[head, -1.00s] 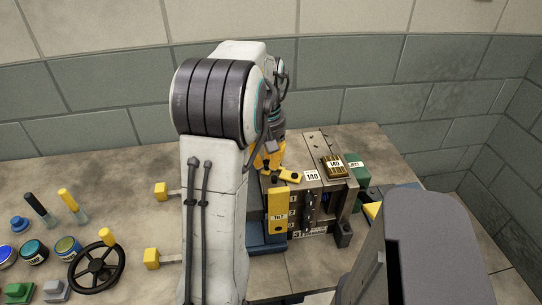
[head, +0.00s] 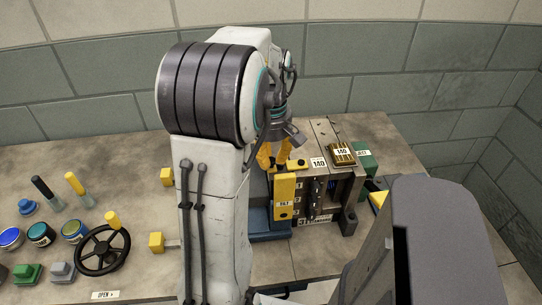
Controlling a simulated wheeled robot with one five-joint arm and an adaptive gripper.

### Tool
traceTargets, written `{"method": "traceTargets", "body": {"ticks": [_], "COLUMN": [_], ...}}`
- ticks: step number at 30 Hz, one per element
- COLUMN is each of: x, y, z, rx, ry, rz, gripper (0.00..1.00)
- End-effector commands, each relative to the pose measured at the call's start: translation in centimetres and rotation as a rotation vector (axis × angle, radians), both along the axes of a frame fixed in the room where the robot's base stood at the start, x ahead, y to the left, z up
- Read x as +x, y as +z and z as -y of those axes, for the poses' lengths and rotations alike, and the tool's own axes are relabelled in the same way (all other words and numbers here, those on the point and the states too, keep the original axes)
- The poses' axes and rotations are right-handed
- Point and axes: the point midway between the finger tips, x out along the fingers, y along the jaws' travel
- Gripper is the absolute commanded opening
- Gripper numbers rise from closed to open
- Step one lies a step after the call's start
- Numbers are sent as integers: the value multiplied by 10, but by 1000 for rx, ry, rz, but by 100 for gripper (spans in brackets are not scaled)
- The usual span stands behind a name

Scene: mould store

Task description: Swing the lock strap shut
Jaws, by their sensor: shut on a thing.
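The lock strap (head: 296,163) is a short yellow bar with dark dots, on top of the grey mould block (head: 325,130) near its left front edge. My gripper (head: 273,163) has yellow fingers and is at the strap's left end, shut on it. The fingertips and the strap's end are small and partly overlap, so the exact grip is hard to see. The strap's right end lies beside a white number label (head: 318,162) on the block. My arm's large white links hide the area left of the block.
A brass plate (head: 342,154) and a green block (head: 366,162) are to the right. A black handwheel (head: 102,250), jars and yellow-ended knobs stand at the left.

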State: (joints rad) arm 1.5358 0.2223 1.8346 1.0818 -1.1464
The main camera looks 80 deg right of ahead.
Motion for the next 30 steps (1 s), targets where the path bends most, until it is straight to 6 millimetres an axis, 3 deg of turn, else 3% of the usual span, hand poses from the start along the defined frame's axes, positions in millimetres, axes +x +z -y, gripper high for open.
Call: {"method": "traceTargets", "body": {"ticks": [12,13,21,30], "x": [0,-1,0,0], "y": [-4,-4,-2,1], "z": [-4,-4,-2,-1], "rx": [15,15,8,3], "ry": [5,5,4,4], "rz": [0,0,0,0], "gripper": [0,22,47,48]}}
